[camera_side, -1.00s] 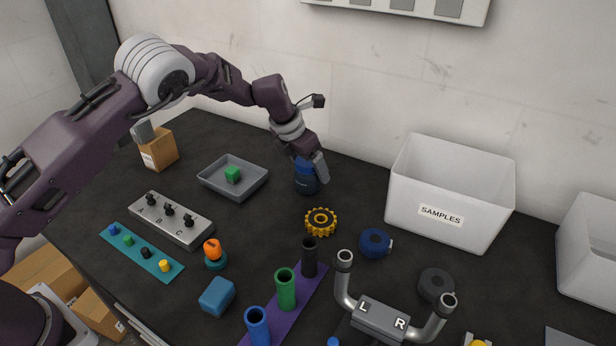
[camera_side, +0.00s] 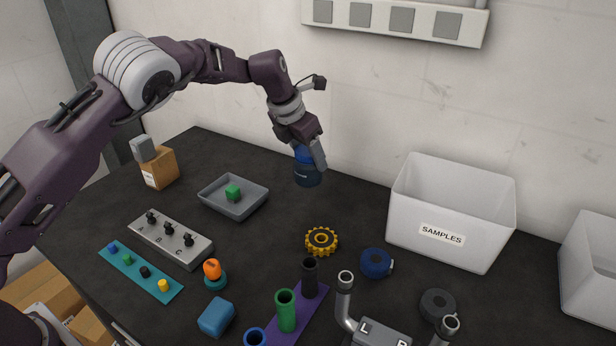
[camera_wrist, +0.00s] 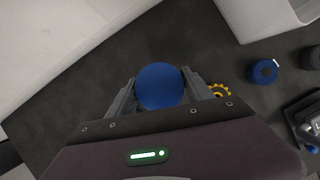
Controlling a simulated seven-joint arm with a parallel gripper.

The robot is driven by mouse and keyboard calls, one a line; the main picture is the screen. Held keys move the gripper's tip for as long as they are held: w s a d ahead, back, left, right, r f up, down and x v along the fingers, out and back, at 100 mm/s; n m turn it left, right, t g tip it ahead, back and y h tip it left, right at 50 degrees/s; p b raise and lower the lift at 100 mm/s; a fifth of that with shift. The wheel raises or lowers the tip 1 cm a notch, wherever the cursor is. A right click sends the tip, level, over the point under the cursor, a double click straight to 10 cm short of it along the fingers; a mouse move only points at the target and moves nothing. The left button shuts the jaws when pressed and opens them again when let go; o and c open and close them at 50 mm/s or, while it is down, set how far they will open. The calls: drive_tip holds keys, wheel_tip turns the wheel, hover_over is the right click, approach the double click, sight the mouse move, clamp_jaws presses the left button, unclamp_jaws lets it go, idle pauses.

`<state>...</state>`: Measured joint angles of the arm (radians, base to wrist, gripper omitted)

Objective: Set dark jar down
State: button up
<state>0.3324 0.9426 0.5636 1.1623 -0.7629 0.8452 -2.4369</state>
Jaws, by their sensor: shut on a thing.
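The dark jar (camera_side: 307,177) has a dark navy body and a blue lid. My gripper (camera_side: 309,160) is shut on it near the lid, pointing down, with the jar roughly upright. The jar appears raised above the black table, toward the back near the wall. In the wrist view the round blue lid (camera_wrist: 160,86) sits between the two fingers and hides the body below.
A grey tray (camera_side: 212,207) with a green cube (camera_side: 233,192) lies left of the jar. A yellow gear (camera_side: 321,240) lies in front, and a white SAMPLES bin (camera_side: 440,237) stands right. Dark table around the jar is bare.

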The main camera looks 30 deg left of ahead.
drive_tip(key=s+d+r+m+g+h, duration=0.1)
drive_tip(key=s+d+m+g+h, duration=0.15)
drive_tip(key=s+m, duration=0.75)
drive_tip(key=s+d+r+m+g+h, duration=0.1)
drive_tip(key=s+m+g, duration=0.35)
drive_tip(key=s, duration=0.85)
drive_tip(key=f, duration=0.3)
drive_tip(key=f+m+t, duration=0.1)
drive_tip(key=f, duration=0.2)
drive_tip(key=s+f+m, duration=0.1)
drive_tip(key=f, duration=0.2)
drive_tip(key=shift+s+d+f+t+y, duration=0.1)
drive_tip(key=shift+d+f+t+y, duration=0.1)
drive_tip(key=shift+d+t+y, duration=0.1)
drive_tip(key=shift+f, duration=0.4)
drive_tip(key=shift+f, duration=0.1)
drive_tip(key=o, duration=1.5)
